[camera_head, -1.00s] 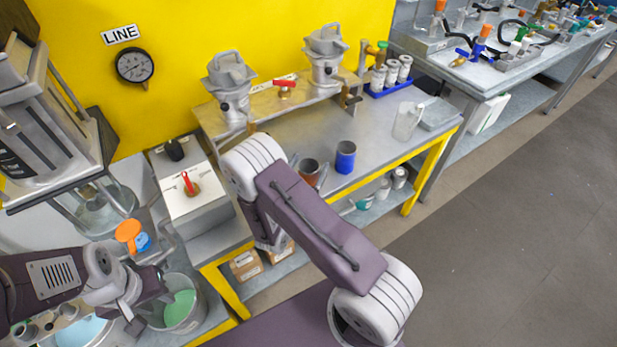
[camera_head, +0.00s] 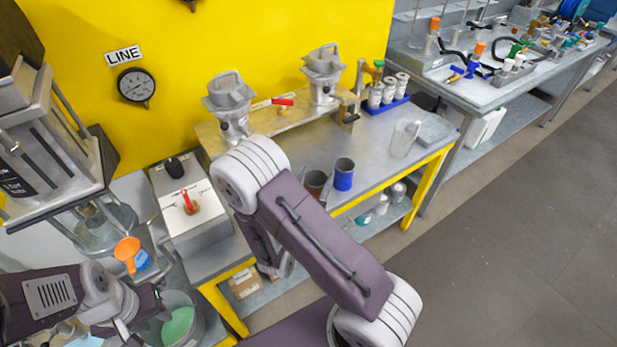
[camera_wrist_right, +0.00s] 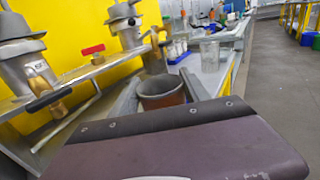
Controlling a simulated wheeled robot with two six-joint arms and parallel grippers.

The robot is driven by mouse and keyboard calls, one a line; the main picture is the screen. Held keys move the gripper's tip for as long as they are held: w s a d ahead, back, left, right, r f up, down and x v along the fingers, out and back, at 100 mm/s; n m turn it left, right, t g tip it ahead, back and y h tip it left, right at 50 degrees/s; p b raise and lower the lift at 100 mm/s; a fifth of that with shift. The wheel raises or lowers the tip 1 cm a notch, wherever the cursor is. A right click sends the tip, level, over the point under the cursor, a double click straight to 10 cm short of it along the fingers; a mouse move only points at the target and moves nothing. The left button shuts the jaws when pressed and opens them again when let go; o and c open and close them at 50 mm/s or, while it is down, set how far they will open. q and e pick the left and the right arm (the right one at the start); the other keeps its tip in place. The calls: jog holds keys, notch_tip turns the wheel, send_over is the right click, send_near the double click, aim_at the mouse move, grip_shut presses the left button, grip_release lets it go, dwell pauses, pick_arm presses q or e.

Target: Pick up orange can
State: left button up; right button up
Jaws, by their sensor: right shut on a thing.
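The orange can (camera_head: 315,181), rusty orange-brown with an open grey top, is upright at the front of the grey bench. It also shows in the right wrist view (camera_wrist_right: 163,94), between the two fingers of my right gripper (camera_wrist_right: 162,97). That gripper is shut on it; its wrist body hides the can's lower part. In the head view my arm partly covers the can, and I cannot tell whether its base touches the bench. My left gripper (camera_head: 143,319) is at the lower left beside a bucket with green contents; its fingertips are not clear.
A blue can (camera_head: 344,175) stands just right of the orange can. A clear jug (camera_head: 404,138) and a blue rack of white-capped jars (camera_head: 386,103) are further right. Two grey metal vessels stand on the raised shelf behind, with a red-handled valve (camera_head: 283,102) between them.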

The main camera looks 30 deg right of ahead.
jog(key=s+r+p, duration=0.4)
jog(key=s+p, duration=0.3)
jog(key=p, duration=0.2)
jog(key=shift+p, duration=0.4)
